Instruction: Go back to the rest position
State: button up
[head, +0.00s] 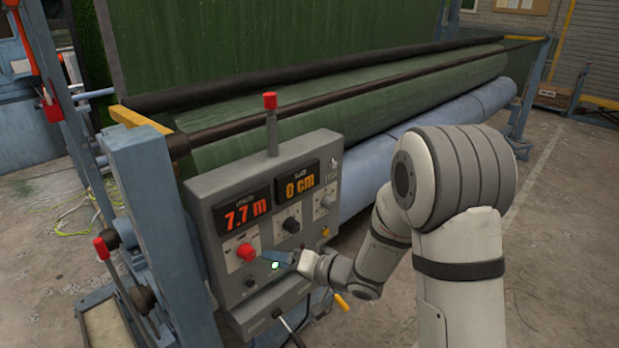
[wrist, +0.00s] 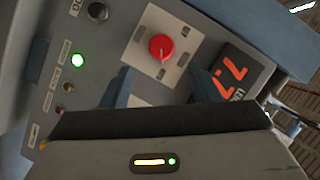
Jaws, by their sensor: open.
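My gripper (head: 278,256) is in front of the grey control panel (head: 262,267), just below and right of the red knob (head: 246,252). In the wrist view the two blue fingers of my gripper (wrist: 162,86) stand apart with nothing between them. The red knob (wrist: 162,47) sits on its light plate beyond the fingertips, and a gap appears to separate them. My arm (head: 455,230) reaches in from the right. No rest position is marked in either view.
A green lamp (wrist: 77,60) is lit. A red-topped lever (head: 271,125) rises above the panel. Behind lies a long green turf roll (head: 400,95) over a blue roller (head: 375,165). Concrete floor (head: 570,230) is open at right.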

jog(key=w+d+r+m+t+h, duration=0.1)
jog(key=d+r+t+h, duration=0.25)
jog(key=d+h, duration=0.4)
jog(key=w+d+r+m+t+h, duration=0.15)
jog(key=d+r+h, duration=0.25)
jog(key=d, duration=0.6)
jog(key=s+d+r+g+h, duration=0.2)
jog(key=s+d+g+h, duration=0.2)
jog(key=s+d, duration=0.7)
jog(key=s+a+g+y, duration=0.1)
jog(key=s+a+g, duration=0.1)
jog(key=s, duration=1)
jog(key=shift+s+r+g, duration=0.25)
jog(key=shift+g, duration=0.35)
jog(key=shift+n, duration=0.25)
